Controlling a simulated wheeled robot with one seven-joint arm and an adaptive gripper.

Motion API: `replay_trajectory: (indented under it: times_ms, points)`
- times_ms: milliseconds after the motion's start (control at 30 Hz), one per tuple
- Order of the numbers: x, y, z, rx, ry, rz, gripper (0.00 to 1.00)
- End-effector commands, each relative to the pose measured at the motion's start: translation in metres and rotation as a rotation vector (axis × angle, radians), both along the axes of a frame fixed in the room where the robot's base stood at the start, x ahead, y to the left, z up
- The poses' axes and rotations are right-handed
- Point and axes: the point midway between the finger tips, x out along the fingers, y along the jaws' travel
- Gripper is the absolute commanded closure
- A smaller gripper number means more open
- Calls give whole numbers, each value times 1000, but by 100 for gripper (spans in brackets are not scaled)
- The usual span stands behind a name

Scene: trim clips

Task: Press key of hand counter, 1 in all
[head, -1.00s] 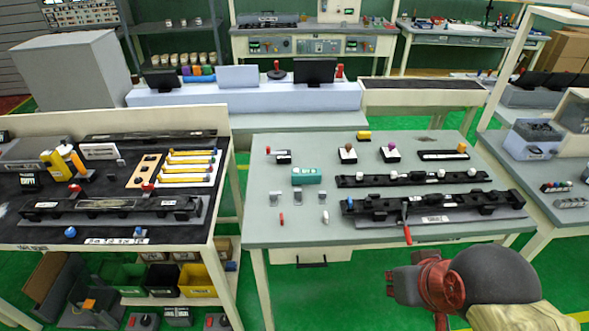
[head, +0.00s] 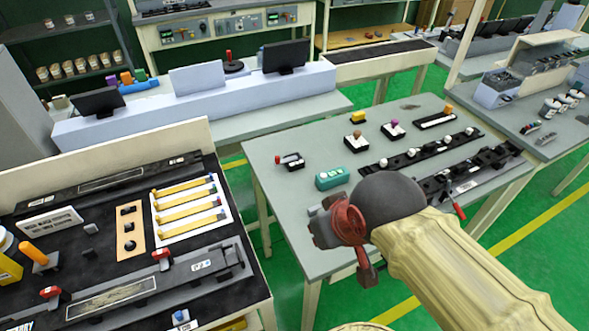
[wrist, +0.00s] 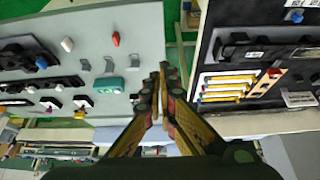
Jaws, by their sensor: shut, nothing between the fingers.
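The hand counter appears to be the teal box (head: 332,178) with a small pale window, on the front left part of the grey table. It also shows in the wrist view (wrist: 110,86), left of my fingers. Its key cannot be made out clearly. My gripper (head: 318,224) is in front of the counter in the head view, apart from it, above the table's near left edge.
A black-topped table (head: 100,235) with yellow strips (head: 187,206) stands at left. A green-floored gap separates the tables.

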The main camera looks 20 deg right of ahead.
Motion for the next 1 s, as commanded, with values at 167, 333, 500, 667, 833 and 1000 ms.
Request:
replay_trajectory:
  times_ms: [167,333,500,667,833,1000]
  points:
    - [0,0,0,0,-1,0,100]
    - [0,0,0,0,-1,1,100]
    - [18,-15,9,-47,-16,-7,100]
    - [72,-63,33,-199,-65,-4,100]
    - [155,-129,57,-415,-133,92,100]
    - [235,-176,52,-565,-195,325,100]
